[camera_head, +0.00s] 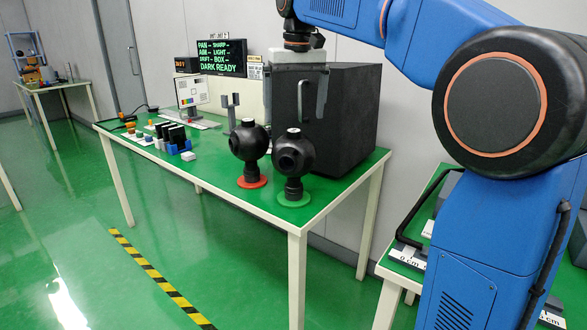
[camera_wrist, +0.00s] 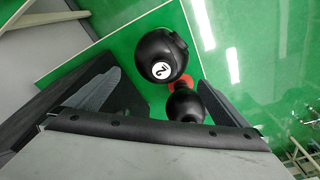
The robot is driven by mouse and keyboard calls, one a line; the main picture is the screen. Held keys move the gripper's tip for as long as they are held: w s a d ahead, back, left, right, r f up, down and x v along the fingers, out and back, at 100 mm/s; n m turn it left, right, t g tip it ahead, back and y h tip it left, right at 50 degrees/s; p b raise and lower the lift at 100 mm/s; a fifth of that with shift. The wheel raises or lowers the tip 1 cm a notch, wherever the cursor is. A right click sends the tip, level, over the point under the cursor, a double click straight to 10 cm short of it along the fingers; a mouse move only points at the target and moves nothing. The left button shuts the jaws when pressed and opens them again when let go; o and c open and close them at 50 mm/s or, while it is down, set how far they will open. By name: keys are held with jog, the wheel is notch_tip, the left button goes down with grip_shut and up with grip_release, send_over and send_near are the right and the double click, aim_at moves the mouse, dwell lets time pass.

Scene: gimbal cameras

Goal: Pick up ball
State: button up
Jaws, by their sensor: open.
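Two black balls with dark lens-like fronts stand on short stems on the table (camera_head: 225,185). One ball (camera_head: 249,140) is over a red disc (camera_head: 251,182) and the other (camera_head: 294,153) is over a green disc (camera_head: 294,199). My gripper (camera_head: 310,110) is open and empty above and slightly right of the ball over the green disc. In the wrist view, a ball with a white marked label (camera_wrist: 163,55) lies ahead between the spread fingers. The second black ball (camera_wrist: 185,105) shows lower right and is partly hidden.
A large black box (camera_head: 350,110) stands right behind the balls. A monitor (camera_head: 192,91), a dark text display (camera_head: 221,57) and small parts with a blue holder (camera_head: 178,148) are further left on the table. Another table stands at the right. The table's front corner is bare.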

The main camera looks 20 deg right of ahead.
aim_at(294, 130)
jog(key=f, duration=0.5)
jog(key=shift+w, duration=0.3)
jog(key=shift+w+a+f, duration=0.1)
jog(key=shift+a+f, duration=0.05)
jog(key=shift+f, duration=2.75)
jog(key=shift+r, duration=0.1)
jog(key=c, duration=1.6)
